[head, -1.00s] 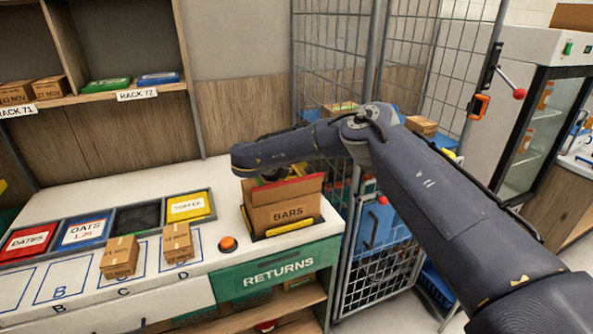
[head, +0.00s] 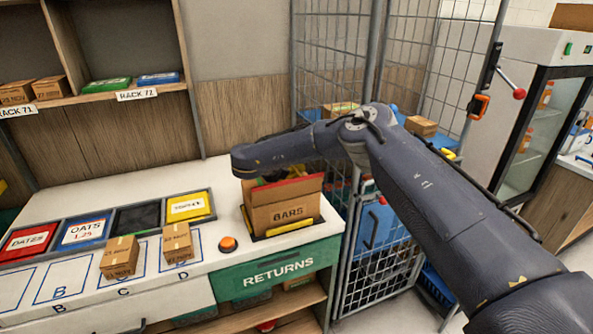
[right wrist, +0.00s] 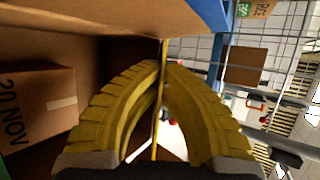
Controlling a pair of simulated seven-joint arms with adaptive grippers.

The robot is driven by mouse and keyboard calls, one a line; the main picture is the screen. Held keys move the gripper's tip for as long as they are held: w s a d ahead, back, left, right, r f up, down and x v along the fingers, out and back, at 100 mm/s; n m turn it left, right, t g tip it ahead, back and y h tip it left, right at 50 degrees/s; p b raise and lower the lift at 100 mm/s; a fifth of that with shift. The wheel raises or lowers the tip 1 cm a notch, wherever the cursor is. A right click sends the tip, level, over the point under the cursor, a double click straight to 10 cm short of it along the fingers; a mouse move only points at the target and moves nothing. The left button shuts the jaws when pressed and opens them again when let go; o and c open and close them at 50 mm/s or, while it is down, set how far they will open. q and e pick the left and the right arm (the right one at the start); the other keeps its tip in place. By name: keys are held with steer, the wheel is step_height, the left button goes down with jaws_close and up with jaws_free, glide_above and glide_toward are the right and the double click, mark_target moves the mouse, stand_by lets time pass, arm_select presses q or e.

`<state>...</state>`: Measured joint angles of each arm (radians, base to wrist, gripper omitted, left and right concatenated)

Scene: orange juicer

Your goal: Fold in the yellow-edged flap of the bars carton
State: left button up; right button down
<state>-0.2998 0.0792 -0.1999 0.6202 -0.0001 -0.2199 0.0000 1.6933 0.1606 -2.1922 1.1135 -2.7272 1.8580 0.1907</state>
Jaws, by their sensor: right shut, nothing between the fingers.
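The bars carton (head: 287,214) stands upright in the counter near its right end. A red-edged flap (head: 290,190) stands up on it. My right gripper (right wrist: 163,66) is shut and empty; its yellow curved fingers fill the middle of the right wrist view. A thin yellow edge (right wrist: 157,135), seemingly that of the yellow-edged flap, runs upright in line with the fingers; I cannot tell whether they touch it. In the head view my wrist is over the carton, and the flap and the gripper are mostly hidden there. My left gripper is out of view.
A small box (right wrist: 35,105) shows left of the fingers. An orange button (head: 228,244), two small cartons (head: 120,257) and trays (head: 82,232) lie left of the carton. A wire cage (head: 375,250) stands close on its right. The counter behind is clear.

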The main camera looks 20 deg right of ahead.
steer(key=shift+a+f+h, duration=0.15)
steer(key=shift+f+h, duration=0.05)
steer(key=shift+h, duration=0.4)
steer(key=c, duration=1.6)
jaws_free()
steer(key=shift+c, duration=0.2)
steer(key=v, duration=1.2)
steer(key=shift+s, duration=0.2)
